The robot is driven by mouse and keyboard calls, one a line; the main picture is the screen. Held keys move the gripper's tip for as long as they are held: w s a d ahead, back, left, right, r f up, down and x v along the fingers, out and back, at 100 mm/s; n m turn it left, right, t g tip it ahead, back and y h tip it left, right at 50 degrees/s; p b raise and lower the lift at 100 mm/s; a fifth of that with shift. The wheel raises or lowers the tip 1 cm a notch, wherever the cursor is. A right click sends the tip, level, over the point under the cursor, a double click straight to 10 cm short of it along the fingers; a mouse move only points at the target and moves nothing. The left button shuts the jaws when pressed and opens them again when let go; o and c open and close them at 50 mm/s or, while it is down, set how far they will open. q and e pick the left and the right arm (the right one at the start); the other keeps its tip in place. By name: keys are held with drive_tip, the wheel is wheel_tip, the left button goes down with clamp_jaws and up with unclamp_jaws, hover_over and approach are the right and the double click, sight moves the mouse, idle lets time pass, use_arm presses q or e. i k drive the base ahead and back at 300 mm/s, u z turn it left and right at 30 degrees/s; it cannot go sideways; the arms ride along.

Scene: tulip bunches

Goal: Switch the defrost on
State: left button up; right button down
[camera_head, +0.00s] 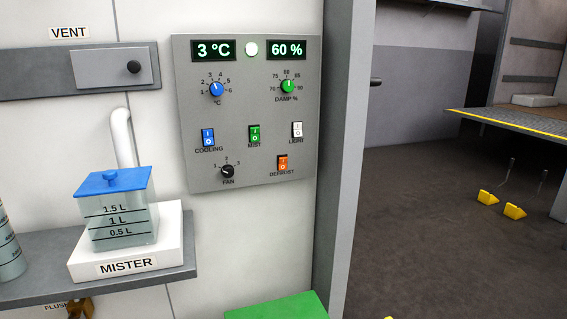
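The orange defrost switch (282,163) sits at the lower right of the grey control panel (235,120), above the label DEFROST. It is a small rocker; which way it is pressed is too small to tell. Other rockers on the panel are the blue cooling switch (208,137), the green mist switch (254,134) and the white light switch (297,130). A black fan knob (228,171) is to the left of the defrost switch. Neither of my grippers is in view.
A mister (125,262) with a blue-lidded tank (120,215) stands on a grey shelf (185,270) left of the panel. A grey door post (340,150) borders the panel on the right. A green surface (280,308) shows below. Open dark floor (430,240) lies to the right.

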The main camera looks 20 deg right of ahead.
sight(282, 164)
drive_tip(key=u, duration=3.5)
drive_tip(key=k, duration=2.35)
drive_tip(key=z, duration=1.45)
drive_tip(key=i, duration=0.5)
drive_tip(key=u, duration=0.05)
